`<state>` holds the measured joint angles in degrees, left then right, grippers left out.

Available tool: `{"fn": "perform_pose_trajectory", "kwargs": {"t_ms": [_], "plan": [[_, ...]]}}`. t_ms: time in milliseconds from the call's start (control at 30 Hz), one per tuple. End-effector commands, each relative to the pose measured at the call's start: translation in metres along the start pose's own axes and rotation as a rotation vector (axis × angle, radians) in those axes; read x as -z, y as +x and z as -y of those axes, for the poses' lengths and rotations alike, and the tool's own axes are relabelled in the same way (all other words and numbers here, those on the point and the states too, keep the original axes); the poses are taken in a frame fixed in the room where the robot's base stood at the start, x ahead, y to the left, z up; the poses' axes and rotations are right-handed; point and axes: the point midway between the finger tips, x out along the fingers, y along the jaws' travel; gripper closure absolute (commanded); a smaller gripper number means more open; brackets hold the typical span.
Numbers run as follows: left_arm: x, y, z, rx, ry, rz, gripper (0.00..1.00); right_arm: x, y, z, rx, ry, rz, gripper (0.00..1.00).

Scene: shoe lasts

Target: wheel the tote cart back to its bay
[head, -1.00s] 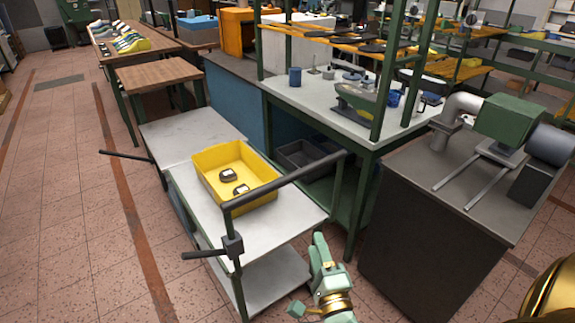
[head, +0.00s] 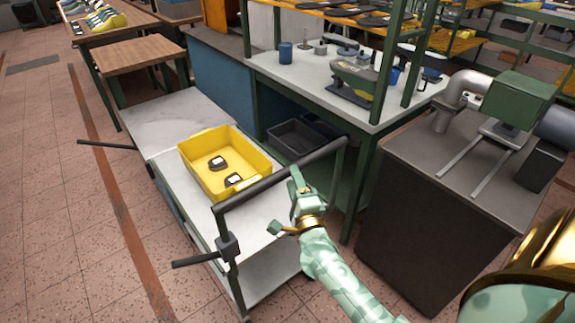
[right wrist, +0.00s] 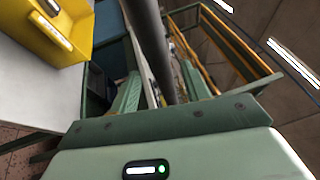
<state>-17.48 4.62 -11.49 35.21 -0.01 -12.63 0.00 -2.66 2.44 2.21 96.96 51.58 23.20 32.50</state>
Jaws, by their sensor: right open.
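The tote cart (head: 262,222) has a pale top and lower shelf, green posts and a dark push bar (head: 262,188) across its near end. A yellow tote (head: 262,160) on its top holds two small dark items with pale labels. My right gripper (head: 294,182) is at the push bar, right of its middle. In the right wrist view the open fingers (right wrist: 158,75) show either side of the dark bar (right wrist: 150,40), which runs between them in the picture. I cannot tell whether they touch it. My left gripper is out of view.
A pale-topped unit (head: 180,118) stands directly behind the cart. A green-framed workbench (head: 310,75) and a dark machine cabinet (head: 420,210) stand to the right. Tiled floor (head: 60,220) is clear on the left, with a reddish-brown stripe (head: 120,210).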

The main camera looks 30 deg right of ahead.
Motion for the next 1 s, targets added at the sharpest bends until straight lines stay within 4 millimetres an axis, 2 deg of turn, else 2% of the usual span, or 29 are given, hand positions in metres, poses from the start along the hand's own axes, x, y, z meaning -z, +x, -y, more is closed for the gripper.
{"fn": "perform_pose_trajectory", "kwargs": {"t_ms": [100, 300, 667, 833, 1000], "plan": [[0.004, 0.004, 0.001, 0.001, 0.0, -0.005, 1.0, 0.0, 0.026, -0.001, 0.002, 0.0, 0.0, 0.53], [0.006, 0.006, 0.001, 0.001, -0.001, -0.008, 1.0, 0.0, 0.052, 0.0, 0.001, -0.001, 0.0, 0.53], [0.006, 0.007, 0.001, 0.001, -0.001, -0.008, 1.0, 0.0, 0.058, 0.0, -0.001, -0.001, 0.001, 0.53], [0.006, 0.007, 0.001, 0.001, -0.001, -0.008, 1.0, 0.0, 0.058, 0.0, 0.0, -0.001, 0.001, 0.98], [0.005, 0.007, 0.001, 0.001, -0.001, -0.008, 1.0, 0.0, 0.058, 0.0, -0.001, -0.001, 0.001, 1.0]]}}
